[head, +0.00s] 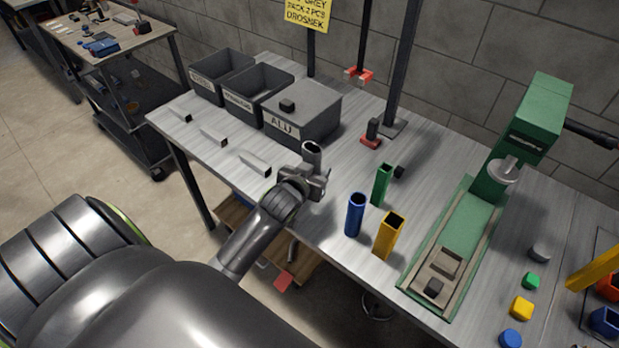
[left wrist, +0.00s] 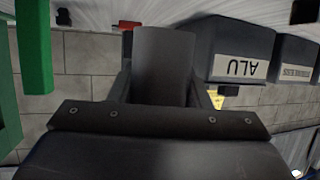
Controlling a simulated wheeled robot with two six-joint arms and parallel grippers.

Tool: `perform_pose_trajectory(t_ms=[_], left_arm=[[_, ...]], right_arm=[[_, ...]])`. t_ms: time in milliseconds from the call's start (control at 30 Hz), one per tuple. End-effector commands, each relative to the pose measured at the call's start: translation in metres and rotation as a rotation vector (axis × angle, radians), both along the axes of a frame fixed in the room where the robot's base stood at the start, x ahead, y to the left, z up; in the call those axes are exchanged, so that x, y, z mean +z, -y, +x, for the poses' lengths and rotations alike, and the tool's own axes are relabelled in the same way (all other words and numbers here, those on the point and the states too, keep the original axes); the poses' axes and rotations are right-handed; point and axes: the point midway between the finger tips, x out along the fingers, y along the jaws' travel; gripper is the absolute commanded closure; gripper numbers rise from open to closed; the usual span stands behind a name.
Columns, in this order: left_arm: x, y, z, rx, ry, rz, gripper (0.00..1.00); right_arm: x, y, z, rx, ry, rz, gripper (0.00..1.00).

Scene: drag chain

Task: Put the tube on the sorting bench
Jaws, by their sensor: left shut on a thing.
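A short grey tube (head: 311,152) is held in my left gripper (head: 304,178) above the front part of the metal-topped bench (head: 330,216). In the left wrist view the grey tube (left wrist: 165,65) stands out between the two fingers, which are shut on it. The gripper is right of a light metal bar and in front of the grey ALU bin (head: 302,112). I cannot tell how high the tube is above the bench top. My right gripper is not in view.
Two open bins (head: 258,92) stand beside the ALU bin. A green machine (head: 486,200) stands at right.

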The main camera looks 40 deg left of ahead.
Motion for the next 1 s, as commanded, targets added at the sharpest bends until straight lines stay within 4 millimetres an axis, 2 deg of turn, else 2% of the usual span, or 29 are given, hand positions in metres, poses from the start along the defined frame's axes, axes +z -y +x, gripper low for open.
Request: perform_pose_trajectory(t_ms=[33,233,433,900,933,1000], left_arm=[[-0.009,0.001,0.0,0.0,-0.003,-0.003,0.82],[-0.027,0.001,0.0,-0.001,0.0,-0.001,0.82],[-0.053,0.001,0.0,-0.001,0.0,0.0,0.82],[-0.062,0.001,0.0,-0.002,0.002,0.0,0.82],[-0.061,0.001,0.0,-0.001,0.001,0.0,0.52],[-0.061,0.001,0.0,-0.001,0.001,0.0,0.43]], right_arm=[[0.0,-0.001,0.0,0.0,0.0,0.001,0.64],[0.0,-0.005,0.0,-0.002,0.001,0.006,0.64],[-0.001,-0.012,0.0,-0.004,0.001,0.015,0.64],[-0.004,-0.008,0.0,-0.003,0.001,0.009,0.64],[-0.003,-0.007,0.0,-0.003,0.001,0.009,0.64],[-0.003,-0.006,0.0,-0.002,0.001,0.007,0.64]])
